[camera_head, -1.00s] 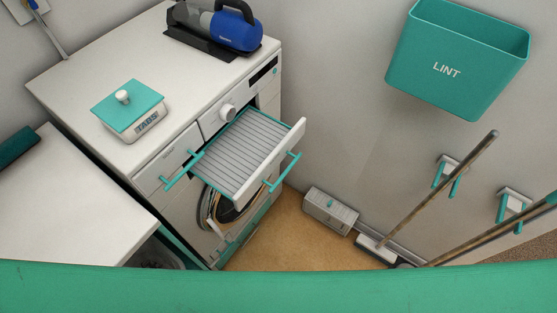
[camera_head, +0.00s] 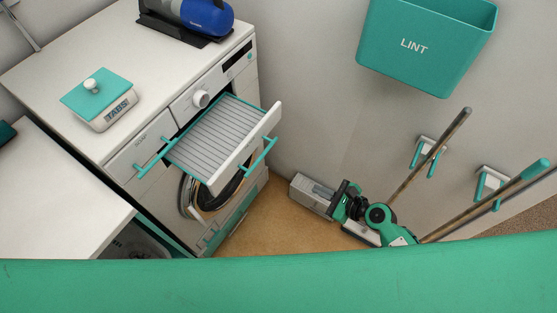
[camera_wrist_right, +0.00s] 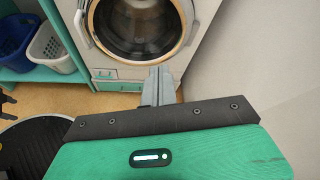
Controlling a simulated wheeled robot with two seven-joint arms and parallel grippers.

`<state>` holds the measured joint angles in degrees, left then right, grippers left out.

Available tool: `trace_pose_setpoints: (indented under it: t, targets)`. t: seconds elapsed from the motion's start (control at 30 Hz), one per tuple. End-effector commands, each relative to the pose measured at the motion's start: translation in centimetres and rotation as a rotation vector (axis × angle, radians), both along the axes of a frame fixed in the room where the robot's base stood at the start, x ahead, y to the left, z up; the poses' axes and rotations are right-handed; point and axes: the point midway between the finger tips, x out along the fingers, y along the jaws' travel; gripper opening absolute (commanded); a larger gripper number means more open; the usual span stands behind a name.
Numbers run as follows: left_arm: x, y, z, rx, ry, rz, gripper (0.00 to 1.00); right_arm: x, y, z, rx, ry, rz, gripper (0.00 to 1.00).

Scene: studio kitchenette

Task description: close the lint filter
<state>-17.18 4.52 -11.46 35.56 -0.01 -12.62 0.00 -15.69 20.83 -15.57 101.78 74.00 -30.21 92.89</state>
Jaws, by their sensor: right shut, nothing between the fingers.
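The lint filter (camera_head: 214,138) is a pale ribbed tray with a teal frame, pulled out of the front of the white dryer (camera_head: 104,151). Its white front panel (camera_head: 245,149) carries a teal bar handle (camera_head: 260,157). My right gripper (camera_head: 322,190) is below and to the right of the filter, apart from it, near the wall. It also shows in the right wrist view (camera_wrist_right: 160,85), with its grey fingers together and empty, pointing toward the round door (camera_wrist_right: 140,25). I cannot make out the filter in the wrist view. My left gripper is in neither view.
A teal LINT bin (camera_head: 425,45) hangs on the right wall. A TABS box (camera_head: 100,100) and a blue vacuum (camera_head: 203,14) stand on top. Laundry baskets (camera_wrist_right: 50,48) are at left in the wrist view.

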Motion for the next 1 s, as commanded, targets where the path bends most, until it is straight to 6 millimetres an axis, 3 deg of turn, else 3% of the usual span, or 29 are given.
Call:
trace_pose_setpoints:
  t: [0.03, 0.1, 0.2, 0.3, 0.47, 1.0]
  targets:
    - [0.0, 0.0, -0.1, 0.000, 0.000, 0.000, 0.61, 0.0, 1.0, 2.9, 0.099, 0.022, 0.002, 0.00]
    - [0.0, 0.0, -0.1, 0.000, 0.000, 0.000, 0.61, -0.2, 2.0, 6.1, 0.218, 0.061, 0.005, 0.00]
    - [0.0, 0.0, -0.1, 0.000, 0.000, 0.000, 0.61, -0.6, 3.0, 8.9, 0.325, 0.104, 0.015, 0.00]
    - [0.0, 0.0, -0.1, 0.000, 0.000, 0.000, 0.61, -0.7, 3.5, 10.2, 0.371, 0.125, 0.021, 0.00]
    - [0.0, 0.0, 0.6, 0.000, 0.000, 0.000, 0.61, 0.2, 4.8, 10.2, 0.381, 0.128, 0.021, 0.00]
    - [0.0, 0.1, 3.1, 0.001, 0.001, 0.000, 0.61, 6.3, 13.1, 8.1, 0.377, 0.127, 0.020, 0.00]
